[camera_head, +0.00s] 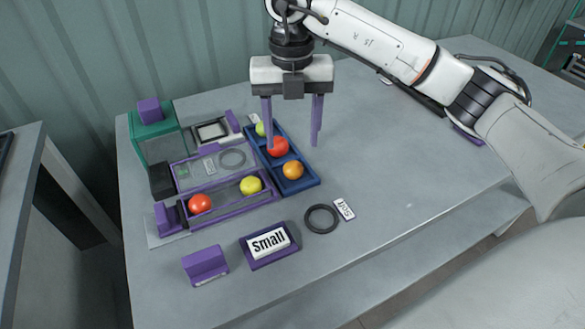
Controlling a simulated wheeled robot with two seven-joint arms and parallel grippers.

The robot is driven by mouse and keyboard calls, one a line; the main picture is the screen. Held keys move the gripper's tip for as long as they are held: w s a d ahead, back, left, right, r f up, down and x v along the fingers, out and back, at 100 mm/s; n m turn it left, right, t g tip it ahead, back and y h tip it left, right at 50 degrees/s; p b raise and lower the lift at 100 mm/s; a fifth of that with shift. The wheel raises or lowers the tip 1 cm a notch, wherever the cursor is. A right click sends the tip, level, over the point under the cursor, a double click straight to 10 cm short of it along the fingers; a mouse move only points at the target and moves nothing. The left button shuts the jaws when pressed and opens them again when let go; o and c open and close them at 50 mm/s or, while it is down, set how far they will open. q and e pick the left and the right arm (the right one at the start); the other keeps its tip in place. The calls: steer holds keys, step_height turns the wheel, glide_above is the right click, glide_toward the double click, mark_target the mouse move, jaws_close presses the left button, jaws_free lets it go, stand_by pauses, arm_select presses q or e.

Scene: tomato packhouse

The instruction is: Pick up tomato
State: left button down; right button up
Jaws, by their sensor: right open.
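My right gripper (292,146) is open, pointing down over the blue tray (308,186). In the same tray, an orange tomato (293,170) lies in the near compartment and a green tomato (261,129) in the far one, partly hidden by a finger. Another red tomato (200,203) and a yellow tomato (250,186) lie in a purple-edged channel (226,203). My left gripper is not in view.
A green box (156,146) with a purple top stands at the table's back left.

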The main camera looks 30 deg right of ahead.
mark_target(293, 163)
step_height(293, 163, down, 7)
steer(key=shift+s+f, duration=0.1)
steer(key=c, duration=0.8)
